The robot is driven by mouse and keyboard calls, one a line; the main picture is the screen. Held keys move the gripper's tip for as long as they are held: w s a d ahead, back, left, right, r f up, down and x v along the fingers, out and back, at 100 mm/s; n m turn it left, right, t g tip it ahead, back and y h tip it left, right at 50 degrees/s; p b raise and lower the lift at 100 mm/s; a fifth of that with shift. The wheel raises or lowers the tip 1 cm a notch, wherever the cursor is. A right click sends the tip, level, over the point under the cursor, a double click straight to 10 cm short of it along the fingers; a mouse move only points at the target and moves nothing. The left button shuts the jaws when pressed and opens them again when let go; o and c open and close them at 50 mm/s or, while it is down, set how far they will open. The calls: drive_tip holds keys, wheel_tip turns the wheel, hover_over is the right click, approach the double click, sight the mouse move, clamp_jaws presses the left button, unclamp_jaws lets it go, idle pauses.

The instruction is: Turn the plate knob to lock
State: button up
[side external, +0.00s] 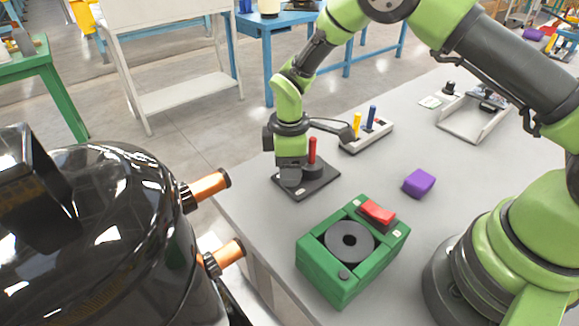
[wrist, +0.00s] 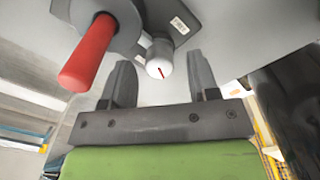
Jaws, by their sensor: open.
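The dark plate (side external: 322,187) lies on the grey table near its left edge in the side view. A red peg (side external: 312,150) stands on it from a round dark base, and the peg also shows at the upper left of the wrist view (wrist: 88,52). The plate knob (wrist: 159,68) is a short grey cylinder with a white end face and a red mark line. My gripper (wrist: 161,72) is open, with one finger on each side of the knob. I cannot tell whether the fingers touch it. In the side view my gripper (side external: 289,178) points down over the plate and hides the knob.
A green box (side external: 322,272) with a dark ring (side external: 349,241) and a red rocker switch (side external: 378,212) stands in front. A purple block (side external: 419,183) lies to the right. A black tank (side external: 100,230) stands left.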

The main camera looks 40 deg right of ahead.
wheel_tip(320, 180, up, 9)
idle(0.3)
drive_tip(key=n, duration=0.6)
drive_tip(key=shift+s+f+n, duration=0.15)
drive_tip(key=shift+n, duration=0.25)
drive_tip(key=shift+f, duration=0.25)
wheel_tip(320, 180, down, 9)
drive_tip(key=shift+f, duration=0.15)
drive_tip(key=c, duration=0.9)
